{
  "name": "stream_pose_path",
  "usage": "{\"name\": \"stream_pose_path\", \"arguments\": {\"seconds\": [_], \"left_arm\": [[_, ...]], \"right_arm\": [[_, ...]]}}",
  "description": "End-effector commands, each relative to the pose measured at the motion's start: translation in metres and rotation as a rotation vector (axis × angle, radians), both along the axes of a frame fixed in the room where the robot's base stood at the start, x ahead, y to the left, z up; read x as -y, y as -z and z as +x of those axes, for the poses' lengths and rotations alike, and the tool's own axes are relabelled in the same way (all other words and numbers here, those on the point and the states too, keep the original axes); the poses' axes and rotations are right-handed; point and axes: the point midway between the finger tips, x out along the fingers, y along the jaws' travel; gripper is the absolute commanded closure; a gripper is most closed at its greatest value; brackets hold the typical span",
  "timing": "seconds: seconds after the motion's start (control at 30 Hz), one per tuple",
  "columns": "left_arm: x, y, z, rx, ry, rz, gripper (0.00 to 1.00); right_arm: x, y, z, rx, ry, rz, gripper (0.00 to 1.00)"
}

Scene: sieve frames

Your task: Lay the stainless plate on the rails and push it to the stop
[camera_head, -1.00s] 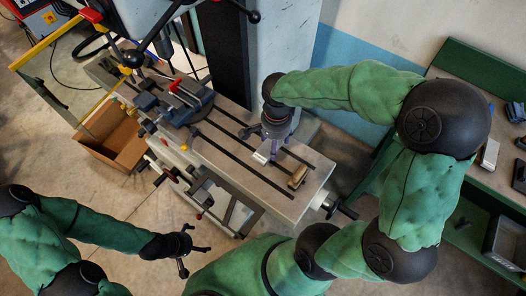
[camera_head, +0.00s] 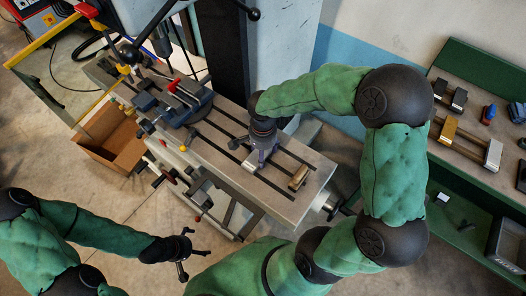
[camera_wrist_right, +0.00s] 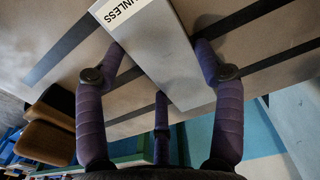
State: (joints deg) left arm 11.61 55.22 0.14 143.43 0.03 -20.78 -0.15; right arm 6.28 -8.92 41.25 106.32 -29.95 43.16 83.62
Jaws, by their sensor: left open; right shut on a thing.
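In the head view this gripper (camera_head: 261,158) is over the slotted machine table (camera_head: 225,150) and largely hides the plate. I cannot tell whether the plate touches the table. A vise (camera_head: 185,100) with a red-marked part stands on the table to the left; I cannot make out the rails or stop. My left gripper (camera_head: 184,259) is open and empty, in front of the table.
A wooden-backed block (camera_head: 299,178) lies near the table's right end. Handwheels and levers stick out along the table's front. The machine column (camera_head: 222,50) rises behind. A green bench (camera_head: 470,165) at right holds metal and brass pieces. A cardboard box (camera_head: 112,138) stands at left.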

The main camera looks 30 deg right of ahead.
Motion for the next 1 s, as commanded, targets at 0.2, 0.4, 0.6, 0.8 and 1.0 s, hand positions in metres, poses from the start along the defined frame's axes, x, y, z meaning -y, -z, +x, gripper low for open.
{"name": "stream_pose_path", "arguments": {"seconds": [0.2, 0.4, 0.6, 0.8, 1.0], "left_arm": [[0.0, 0.001, 0.0, 0.0, 0.0, 0.0, 0.0], [0.0, 0.003, 0.0, 0.0, 0.0, 0.0, 0.0], [0.0, 0.003, 0.0, 0.0, 0.0, 0.0, 0.0], [0.0, 0.001, 0.0, 0.0, 0.0, 0.0, 0.0], [0.0, -0.006, 0.0, 0.0, 0.0, 0.0, 0.0]], "right_arm": [[0.001, 0.0, 0.001, 0.004, 0.001, 0.0, 0.9], [0.0, 0.002, 0.0, 0.0, 0.0, 0.0, 0.07], [0.0, 0.002, 0.0, 0.0, 0.0, 0.0, 0.07], [0.0, 0.001, 0.0, 0.0, 0.0, 0.0, 0.07], [0.001, -0.022, 0.001, 0.005, 0.001, -0.001, 0.07]]}}
